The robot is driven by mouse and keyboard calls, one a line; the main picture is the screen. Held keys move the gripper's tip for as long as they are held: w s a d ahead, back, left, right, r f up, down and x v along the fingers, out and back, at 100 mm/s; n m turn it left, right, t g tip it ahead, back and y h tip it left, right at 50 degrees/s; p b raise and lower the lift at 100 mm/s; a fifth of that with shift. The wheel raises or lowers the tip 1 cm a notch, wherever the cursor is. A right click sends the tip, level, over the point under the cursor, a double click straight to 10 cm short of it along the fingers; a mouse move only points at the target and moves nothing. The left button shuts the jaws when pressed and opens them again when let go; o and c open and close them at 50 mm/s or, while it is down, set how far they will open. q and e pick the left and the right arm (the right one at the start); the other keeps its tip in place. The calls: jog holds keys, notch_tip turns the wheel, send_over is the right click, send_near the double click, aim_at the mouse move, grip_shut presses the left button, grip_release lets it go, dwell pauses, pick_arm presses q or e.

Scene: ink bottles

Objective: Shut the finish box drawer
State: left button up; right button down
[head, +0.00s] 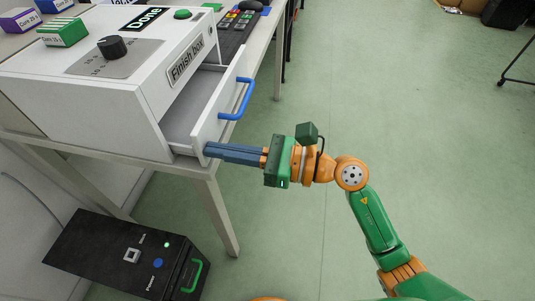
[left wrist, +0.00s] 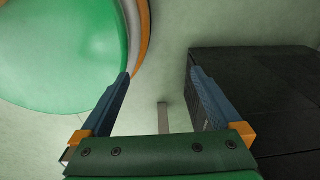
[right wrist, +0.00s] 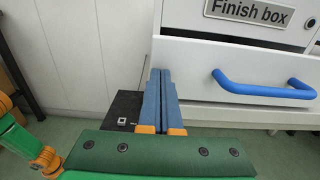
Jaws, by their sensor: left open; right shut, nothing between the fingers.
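The white finish box (head: 110,75) stands on a table. Its drawer (head: 210,108) is pulled partly open, with an empty grey inside and a blue handle (head: 238,98) on its front. My right gripper (head: 207,149) is shut and empty, its blue fingertips at the near end of the drawer front, below and left of the handle. In the right wrist view the fingers (right wrist: 161,72) lie in front of the drawer front's left end (right wrist: 200,70); I cannot tell if they touch it. My left gripper (left wrist: 158,75) is open and empty, seen only in the left wrist view.
A black box (head: 130,255) with a green handle is on the floor below the table (head: 215,205). A keypad (head: 238,25) lies behind.

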aim_at(192, 148)
jog(key=x, duration=0.4)
jog(key=shift+a+r, duration=0.15)
jog(key=shift+w+a, duration=0.25)
jog(key=shift+a, duration=0.4)
pick_arm(q)
jog(key=shift+s+d+r, duration=0.15)
jog(key=shift+d+r, duration=0.05)
jog(key=shift+d, duration=0.25)
jog(key=shift+s+d+r, duration=0.1)
jog(key=shift+d+r, duration=0.05)
jog(key=shift+d, duration=0.3)
jog(key=shift+a, duration=0.25)
